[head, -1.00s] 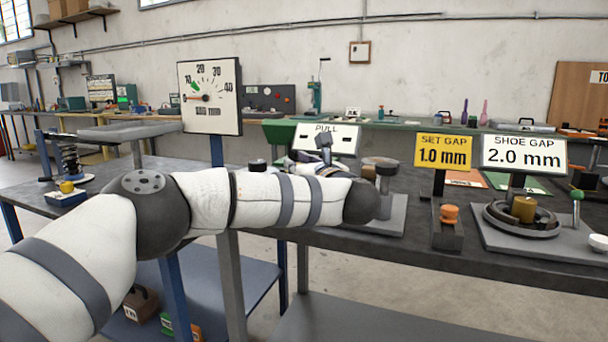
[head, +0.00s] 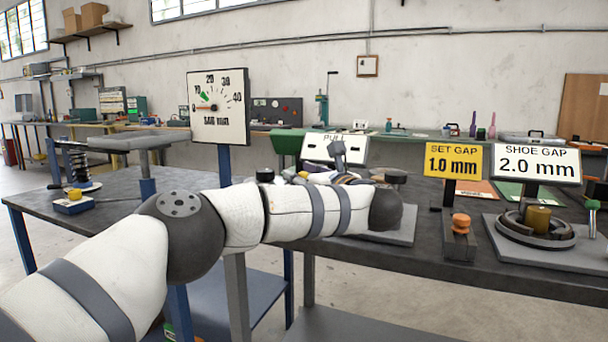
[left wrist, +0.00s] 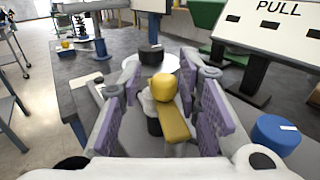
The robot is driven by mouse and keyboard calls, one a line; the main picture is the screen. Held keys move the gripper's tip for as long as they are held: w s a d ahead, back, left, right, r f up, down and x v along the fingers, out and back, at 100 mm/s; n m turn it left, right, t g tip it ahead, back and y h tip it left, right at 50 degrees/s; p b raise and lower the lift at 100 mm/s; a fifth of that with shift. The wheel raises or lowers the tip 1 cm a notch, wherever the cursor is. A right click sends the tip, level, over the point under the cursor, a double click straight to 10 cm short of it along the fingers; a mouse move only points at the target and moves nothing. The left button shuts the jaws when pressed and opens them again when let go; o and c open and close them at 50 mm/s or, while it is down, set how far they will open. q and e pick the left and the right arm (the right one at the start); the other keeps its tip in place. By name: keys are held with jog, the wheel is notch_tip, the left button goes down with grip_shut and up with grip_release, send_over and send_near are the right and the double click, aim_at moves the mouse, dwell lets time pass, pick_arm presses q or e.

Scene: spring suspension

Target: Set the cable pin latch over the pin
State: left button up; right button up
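In the left wrist view a yellow lever with a rounded knob (left wrist: 168,108) lies between my left gripper's (left wrist: 160,118) purple finger pads. It looks like the latch, but I cannot be sure. The pads stand apart, with a gap on each side of the lever. A black round part (left wrist: 151,56) sits beyond it on a pale disc. I cannot make out the pin or cable. In the head view my left gripper (head: 345,178) is mostly hidden behind my left forearm, low in front of the PULL sign (head: 318,150). My right gripper is not in view.
A blue round knob (left wrist: 276,134) stands to the right of my left gripper. The dial board (head: 218,106) rises behind the arm. The SET GAP sign (head: 453,161), orange knob (head: 461,222) and SHOE GAP fixture (head: 535,228) are to the right.

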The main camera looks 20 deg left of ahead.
pick_arm(q)
jog(key=shift+r, duration=0.1)
jog(key=shift+d, duration=0.1)
jog(key=shift+d, duration=0.25)
jog(key=v, duration=1.1)
jog(key=shift+s, duration=0.35)
